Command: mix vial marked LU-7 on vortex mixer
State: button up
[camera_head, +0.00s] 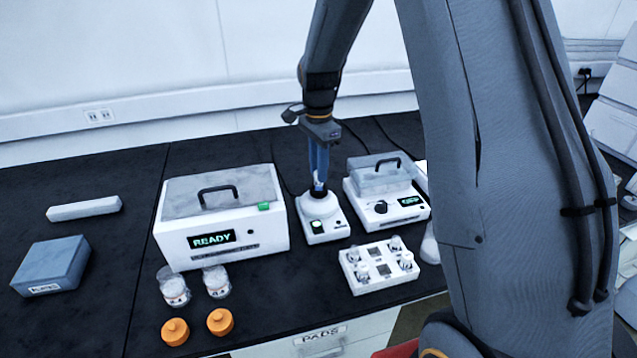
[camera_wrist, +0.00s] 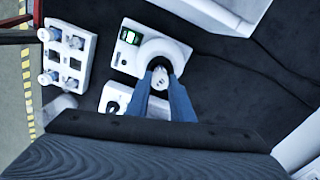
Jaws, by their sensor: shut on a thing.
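The vortex mixer (camera_head: 325,222) is a small white device with a lit green display and a round head, standing mid-bench. My gripper (camera_head: 319,180) points straight down over the mixer's head, its blue fingers shut on a small white-capped vial (camera_wrist: 160,78). In the wrist view the vial sits over the dark cup of the mixer (camera_wrist: 128,58). The vial's lower part and its label are hidden, so I cannot read LU-7 or tell how firmly it touches the cup. A white rack (camera_head: 378,284) in front right holds several capped vials; their marks are too small to read.
A white box device reading READY (camera_head: 212,238) stands close left of the mixer, and another lidded device (camera_head: 388,192) close right. Two clear jars (camera_head: 174,288) and two orange caps (camera_head: 175,331) lie in front left. A grey box (camera_head: 52,265) is far left. The bench between is clear.

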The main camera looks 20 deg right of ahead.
jog(key=o, duration=1.4)
jog(key=shift+c, duration=0.2)
jog(key=shift+r, duration=0.2)
jog(key=shift+r+p, duration=2.25)
jog(key=shift+r, duration=0.65)
